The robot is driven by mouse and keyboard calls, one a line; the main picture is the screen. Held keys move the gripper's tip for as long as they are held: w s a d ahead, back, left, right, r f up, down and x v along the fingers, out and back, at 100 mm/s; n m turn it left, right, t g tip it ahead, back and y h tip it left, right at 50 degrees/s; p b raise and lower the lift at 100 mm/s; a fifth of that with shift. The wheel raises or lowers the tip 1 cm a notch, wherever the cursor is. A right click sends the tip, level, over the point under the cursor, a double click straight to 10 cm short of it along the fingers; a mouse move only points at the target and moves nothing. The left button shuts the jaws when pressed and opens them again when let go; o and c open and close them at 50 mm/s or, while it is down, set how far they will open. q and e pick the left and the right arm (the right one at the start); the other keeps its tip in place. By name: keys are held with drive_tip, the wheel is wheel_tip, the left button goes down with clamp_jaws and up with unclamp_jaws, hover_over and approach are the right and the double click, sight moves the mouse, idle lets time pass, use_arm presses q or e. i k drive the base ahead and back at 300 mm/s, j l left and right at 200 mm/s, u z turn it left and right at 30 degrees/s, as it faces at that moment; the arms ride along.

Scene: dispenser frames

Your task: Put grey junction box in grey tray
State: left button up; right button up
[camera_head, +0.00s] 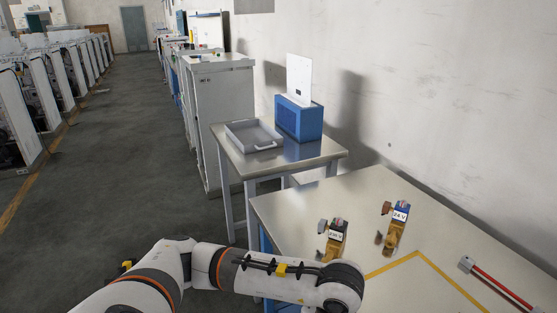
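The grey tray (250,135) is a shallow open tray on a small metal side table, left of a blue box. No objects show inside it. I cannot make out a grey junction box anywhere in the head view. A white arm of mine reaches in from the lower left, and its far end bends down at the bottom middle, over the near table's left edge. Neither gripper shows in this view, so I cannot see what they hold. The arm hides part of the near table's front left.
Beside the tray stands the blue box (298,120) with a white panel. A tall grey cabinet (222,110) is behind. Floor at left is clear.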

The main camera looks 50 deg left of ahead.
sight(261, 137)
drive_tip(key=j+z, duration=0.1)
drive_tip(key=j, duration=1)
drive_tip(key=j+z, duration=0.15)
drive_tip(key=j, duration=0.95)
drive_tip(key=k, duration=0.05)
